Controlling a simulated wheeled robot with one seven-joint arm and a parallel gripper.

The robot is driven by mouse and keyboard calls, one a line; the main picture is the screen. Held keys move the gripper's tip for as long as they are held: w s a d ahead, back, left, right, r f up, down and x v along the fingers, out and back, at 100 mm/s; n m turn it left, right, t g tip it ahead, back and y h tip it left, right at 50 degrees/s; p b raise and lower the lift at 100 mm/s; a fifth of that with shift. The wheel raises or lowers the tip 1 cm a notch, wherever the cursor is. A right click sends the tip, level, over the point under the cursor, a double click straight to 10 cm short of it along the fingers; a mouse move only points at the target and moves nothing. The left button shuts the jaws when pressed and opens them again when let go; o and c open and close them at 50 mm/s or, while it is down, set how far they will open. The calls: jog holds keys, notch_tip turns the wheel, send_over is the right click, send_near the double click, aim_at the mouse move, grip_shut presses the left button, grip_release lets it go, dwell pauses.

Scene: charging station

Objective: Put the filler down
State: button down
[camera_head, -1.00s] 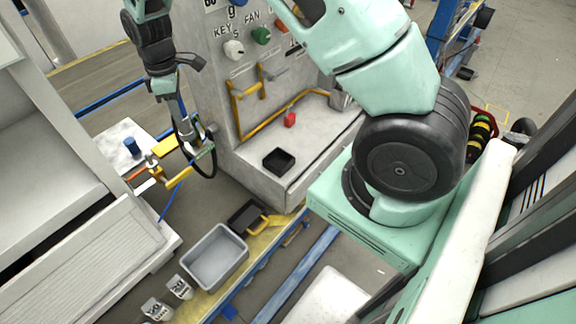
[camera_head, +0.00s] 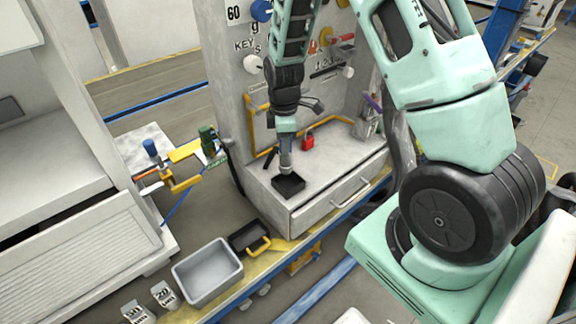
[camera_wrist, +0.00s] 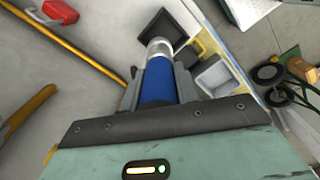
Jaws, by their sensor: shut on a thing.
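My gripper (camera_head: 286,147) is shut on the filler, a blue cylinder with a silver end. In the wrist view the filler (camera_wrist: 158,88) lies between the two fingers of my gripper (camera_wrist: 159,76), its silver end pointing away from me. In the head view the grey lower end of the filler (camera_head: 286,165) hangs down, close above or at a small black tray (camera_head: 289,188) on the grey bench. The tray (camera_wrist: 166,27) also shows beyond the filler in the wrist view. I cannot tell whether they touch.
A red padlock-like object (camera_head: 307,142) stands behind the tray on the bench (camera_head: 325,180). An upright panel with knobs (camera_head: 230,75) rises behind. A grey bin (camera_head: 207,272) and a black tray with a yellow handle (camera_head: 249,237) lie lower left. A yellow bracket (camera_head: 178,178) stands left.

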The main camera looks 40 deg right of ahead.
aim_at(285, 159)
jog(key=shift+f, duration=2.85)
jog(key=shift+f, duration=0.15)
jog(key=c, duration=1.1)
grip_release()
jog(key=shift+o, duration=0.2)
